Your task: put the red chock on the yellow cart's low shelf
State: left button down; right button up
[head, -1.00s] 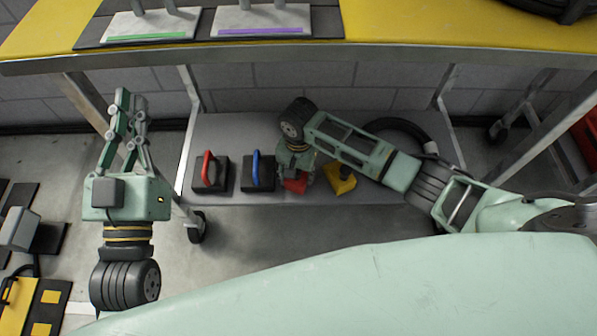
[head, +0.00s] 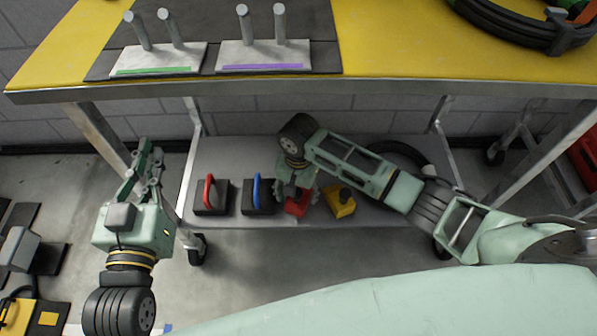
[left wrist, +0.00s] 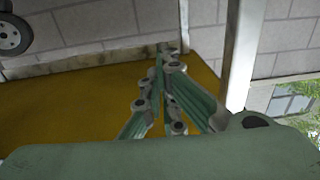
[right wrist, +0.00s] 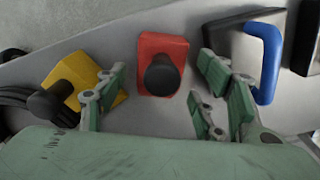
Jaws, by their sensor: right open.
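The red chock (head: 297,206) is a red block with a black knob. It rests on the grey low shelf (head: 225,160) of the yellow-topped cart (head: 395,50), near its front edge. It shows fully in the right wrist view (right wrist: 176,50). My right gripper (head: 294,190) is open just above it. In the right wrist view its fingers (right wrist: 160,80) stand apart on either side of the chock, with visible gaps. My left gripper (head: 147,150) is empty at the cart's left end, with its fingers together; they also show in the left wrist view (left wrist: 167,60).
On the shelf, a yellow block (head: 338,208) sits right of the chock; a blue-handled block (head: 252,203) and red-handled block (head: 210,205) sit left. A black hose coil (head: 395,150) lies behind my right arm. The cart top overhangs the shelf.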

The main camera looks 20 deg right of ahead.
notch_tip(320, 180, up, 5)
jog(key=shift+r+p, duration=0.1)
jog(key=shift+p, duration=0.9)
jog(key=s+a+r+n+t+y+p, duration=0.1)
jog(key=s+a+r+n+t+y, duration=0.2)
jog(key=s+a+n, duration=0.3)
pick_arm(q)
jog(key=s+a+f+g+y, duration=0.1)
jog(key=s+a+f+g, duration=0.1)
jog(key=s+f+g, duration=0.2)
jog(key=s+a+f+g+y, duration=0.1)
jog(key=s+f+g, duration=0.4)
jog(key=f, duration=0.6)
jog(key=shift+s+a+n+g+y, duration=0.2)
jog(key=shift+a+n+g+y, duration=0.15)
jog(key=shift+a, duration=0.4)
pick_arm(e)
jog(key=s+d+r+n+t+h, duration=0.1)
jog(key=s+d+r+n+t, duration=0.3)
jog(key=s+d+r, duration=0.3)
jog(key=d+t, duration=0.1)
jog(key=d, duration=0.2)
jog(key=shift+s+r+h, duration=0.35)
jog(key=shift+h, duration=0.05)
pick_arm(q)
jog(key=shift+f, duration=0.15)
